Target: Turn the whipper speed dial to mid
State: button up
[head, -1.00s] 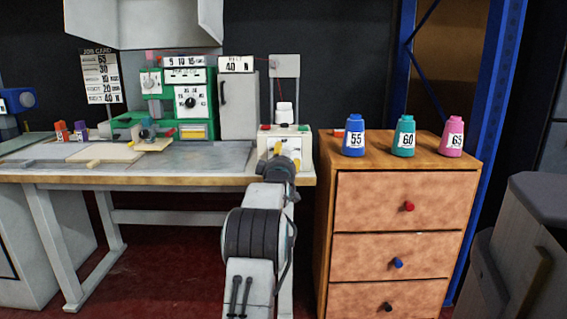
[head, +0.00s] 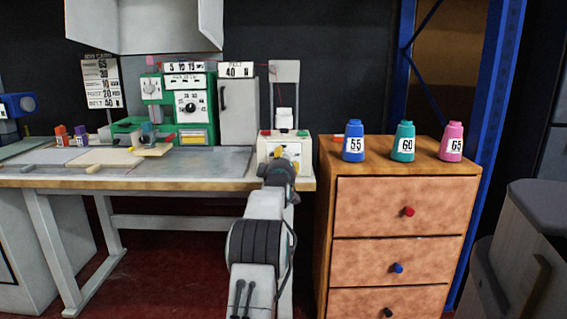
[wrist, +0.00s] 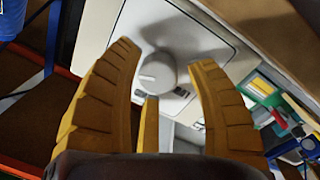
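A pale round dial (wrist: 155,72) with a light pointer line sits on a white panel in the wrist view. Its pointer is toward the left of the picture. The panel belongs to the white box (head: 266,148) with red and green buttons at the table's right end in the head view. My gripper (head: 284,153) is in front of that box and hides part of its face. In the wrist view, the yellow fingers of my gripper (wrist: 165,62) are open, one on each side of the dial, with gaps between. Whether they reach its depth I cannot tell.
A wooden drawer cabinet (head: 395,190) with blue, teal and pink cones on top stands right of the table. A green machine (head: 195,105) with a black knob stands at the back. The worktable (head: 200,158) is mostly clear in the middle.

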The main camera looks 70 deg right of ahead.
jog(key=c, duration=1)
jog(key=n+b, duration=0.1)
jog(key=n, duration=0.3)
jog(key=shift+w+r+n, duration=0.1)
jog(key=shift+w+n, duration=0.05)
jog(key=shift+n, duration=0.25)
grip_shut()
jog(key=o, duration=0.9)
grip_release()
jog(key=shift+w+a, duration=0.1)
jog(key=shift+w, duration=0.05)
jog(key=o, duration=0.3)
jog(key=shift+o, duration=0.2)
jog(key=shift+s, duration=0.25)
jog(key=v, duration=1.1)
jog(key=shift+a+f, duration=0.3)
jog(key=shift+a, duration=0.1)
